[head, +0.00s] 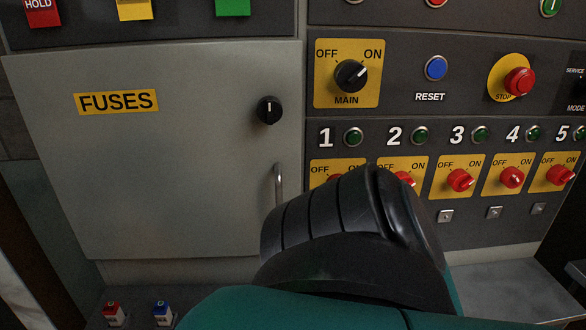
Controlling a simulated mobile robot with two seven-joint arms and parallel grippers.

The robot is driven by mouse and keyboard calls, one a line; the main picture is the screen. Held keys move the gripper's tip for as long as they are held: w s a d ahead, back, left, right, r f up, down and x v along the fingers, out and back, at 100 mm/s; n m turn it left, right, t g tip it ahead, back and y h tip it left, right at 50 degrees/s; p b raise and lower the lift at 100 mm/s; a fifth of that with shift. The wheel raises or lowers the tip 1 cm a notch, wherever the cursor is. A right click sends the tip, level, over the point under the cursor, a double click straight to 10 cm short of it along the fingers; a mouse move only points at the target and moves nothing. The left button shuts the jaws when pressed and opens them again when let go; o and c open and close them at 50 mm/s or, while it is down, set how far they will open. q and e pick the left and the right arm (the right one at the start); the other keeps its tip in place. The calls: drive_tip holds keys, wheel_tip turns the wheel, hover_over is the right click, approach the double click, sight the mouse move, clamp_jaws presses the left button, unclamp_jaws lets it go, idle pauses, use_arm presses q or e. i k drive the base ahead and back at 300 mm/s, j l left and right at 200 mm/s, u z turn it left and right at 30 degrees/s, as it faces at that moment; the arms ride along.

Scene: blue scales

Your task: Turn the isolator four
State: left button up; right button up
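Isolator four (512,178) is a red rotary knob on a yellow plate marked OFF at left and ON at right, below the white number 4 and a green round lamp (533,132). Its exact setting is hard to read at this size. Nothing touches it in view. One of my arms, with a black ribbed link and teal parts, fills the lower middle and covers parts of isolators one and two. Neither gripper shows, and I cannot tell whether one is hidden behind this arm.
Red isolator three (460,180) and isolator five (559,175) flank four closely. Above are the black MAIN switch (351,76), blue RESET button (436,68) and red STOP button (519,81). The grey FUSES door (180,180) has a protruding handle (279,182).

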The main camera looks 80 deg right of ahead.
sight(512, 177)
drive_tip(key=k+z, duration=0.15)
drive_tip(key=k, duration=0.2)
drive_tip(key=k+l+z, duration=0.1)
drive_tip(key=k, duration=0.2)
drive_tip(key=z, duration=2.7)
